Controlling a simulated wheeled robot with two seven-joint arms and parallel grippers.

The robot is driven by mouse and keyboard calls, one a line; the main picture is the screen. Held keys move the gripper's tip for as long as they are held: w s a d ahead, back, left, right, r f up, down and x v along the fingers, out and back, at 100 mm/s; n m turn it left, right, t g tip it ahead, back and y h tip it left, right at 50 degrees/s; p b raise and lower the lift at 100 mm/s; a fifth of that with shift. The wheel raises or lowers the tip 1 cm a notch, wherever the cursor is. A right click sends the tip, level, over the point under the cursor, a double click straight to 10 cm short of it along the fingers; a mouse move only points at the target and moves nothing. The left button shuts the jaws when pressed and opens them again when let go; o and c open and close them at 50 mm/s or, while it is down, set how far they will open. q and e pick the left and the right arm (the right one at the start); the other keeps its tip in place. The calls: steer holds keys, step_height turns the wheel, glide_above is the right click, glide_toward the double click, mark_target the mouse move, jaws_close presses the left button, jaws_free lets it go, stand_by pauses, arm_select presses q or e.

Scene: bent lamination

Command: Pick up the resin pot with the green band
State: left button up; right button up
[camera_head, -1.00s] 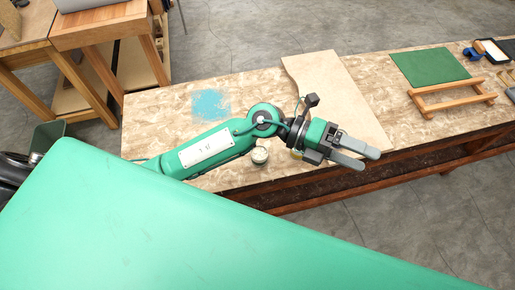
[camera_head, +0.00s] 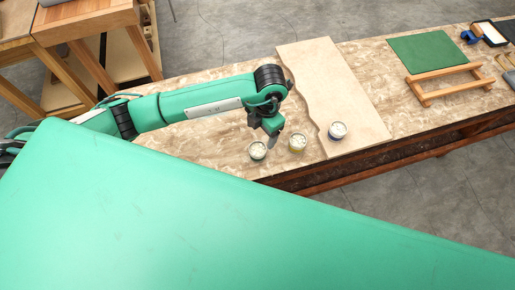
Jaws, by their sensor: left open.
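Three small round pots with pale contents stand in a slanting row near the front edge of the workbench. The leftmost resin pot (camera_head: 258,151) has a band that looks green. The middle pot (camera_head: 297,144) has a yellowish band and the right pot (camera_head: 338,131) a blue one. My left gripper (camera_head: 271,142) points down just beside the green-banded pot, on its upper right. It is open and empty; one grey finger shows, and the other is largely hidden. Whether a finger touches the pot, I cannot tell. My right gripper is out of view.
A pale curved-edge board (camera_head: 325,85) lies on the workbench (camera_head: 400,115), with the blue-banded pot on it. Farther right are a green mat (camera_head: 427,51) and a wooden frame (camera_head: 445,82). A large green surface, my own body, fills the foreground.

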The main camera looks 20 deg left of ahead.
mark_target(258, 148)
arm_select(q)
steer(key=f, duration=0.2)
steer(key=f+p, duration=0.1)
steer(key=f, duration=0.1)
steer(key=shift+s+a, duration=0.1)
steer(key=shift+s, duration=0.2)
steer(key=f+p, duration=0.1)
steer(key=s+f+p, duration=0.1)
steer(key=f, duration=0.1)
steer(key=f+p, duration=0.1)
steer(key=shift+s+a+f, duration=0.1)
steer(key=shift+s+f, duration=0.05)
steer(key=shift+s, duration=0.15)
steer(key=shift+f, duration=0.4)
steer(key=c, duration=1.1)
